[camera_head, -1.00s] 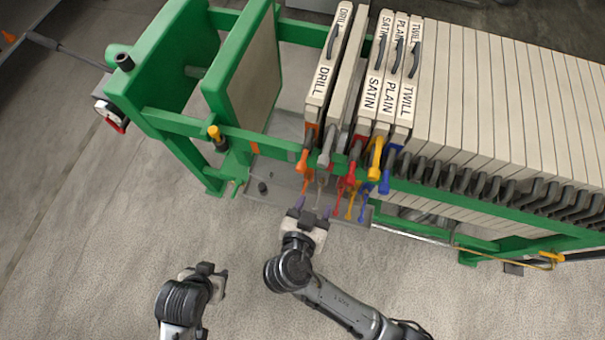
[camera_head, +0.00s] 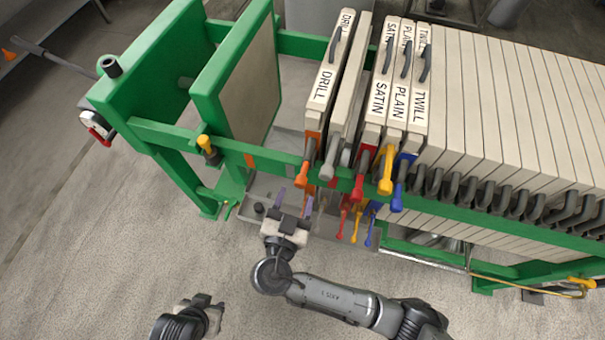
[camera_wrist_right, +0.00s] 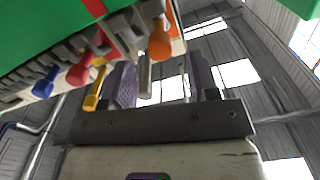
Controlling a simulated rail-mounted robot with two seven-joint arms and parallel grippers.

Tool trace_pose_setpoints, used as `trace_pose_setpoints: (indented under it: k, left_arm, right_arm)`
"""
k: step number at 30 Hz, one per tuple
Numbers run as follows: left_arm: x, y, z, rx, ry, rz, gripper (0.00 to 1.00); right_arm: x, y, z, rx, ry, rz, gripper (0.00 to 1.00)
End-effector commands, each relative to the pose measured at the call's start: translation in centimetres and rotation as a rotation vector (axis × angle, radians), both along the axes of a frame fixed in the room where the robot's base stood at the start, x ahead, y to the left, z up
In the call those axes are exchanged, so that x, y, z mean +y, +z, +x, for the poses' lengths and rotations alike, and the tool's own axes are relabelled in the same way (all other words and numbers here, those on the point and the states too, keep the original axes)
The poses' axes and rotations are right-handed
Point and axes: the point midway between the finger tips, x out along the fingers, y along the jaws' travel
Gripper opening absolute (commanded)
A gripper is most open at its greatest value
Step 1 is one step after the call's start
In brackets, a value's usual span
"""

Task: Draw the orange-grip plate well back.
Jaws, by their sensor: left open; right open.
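The orange-grip plate (camera_head: 329,85) is the leftmost plate of the pack, cream with DRILL on its top edge. Its orange grip (camera_head: 303,173) sticks out over the green side rail and also shows in the right wrist view (camera_wrist_right: 160,42). My right gripper (camera_head: 294,203) is open and empty, below and slightly left of that grip. In the right wrist view the grip lies just past the fingertips (camera_wrist_right: 161,72), roughly between them in the picture; I see no contact. My left gripper (camera_head: 208,306) is low in the picture, away from the plates, its fingers hard to make out.
Right of the orange grip come a grey, a red (camera_head: 358,188), a yellow (camera_head: 386,178) and a blue grip (camera_head: 398,198), close together. A wide gap lies between the DRILL plate and the green pressing plate (camera_head: 235,65). The green rail (camera_head: 262,154) runs along the near side.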

Motion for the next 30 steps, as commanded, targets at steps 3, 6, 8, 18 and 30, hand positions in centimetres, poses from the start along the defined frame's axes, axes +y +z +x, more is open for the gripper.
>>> trace_pose_setpoints:
  k: [3,6,8,18,30]
  left_arm:
    - [-0.1,-0.1,0.0,0.0,0.001,-0.002,0.43]
    - [-0.2,-0.2,0.0,0.0,0.004,-0.005,0.43]
    - [-0.2,-0.2,0.0,0.0,0.006,-0.008,0.43]
    - [-0.4,-0.3,0.0,0.0,0.009,-0.014,0.43]
    - [-0.1,-0.4,0.0,0.001,0.003,-0.004,0.43]
  right_arm:
    - [-0.6,0.0,2.1,-0.002,-0.002,-0.004,0.55]
    - [-1.1,0.0,3.5,-0.001,-0.001,-0.001,0.55]
    - [-1.3,0.0,4.2,-0.001,-0.002,-0.002,0.55]
    - [-1.8,0.0,6.2,0.001,0.0,-0.001,0.55]
    - [-1.8,0.0,6.2,0.002,0.0,0.0,0.45]
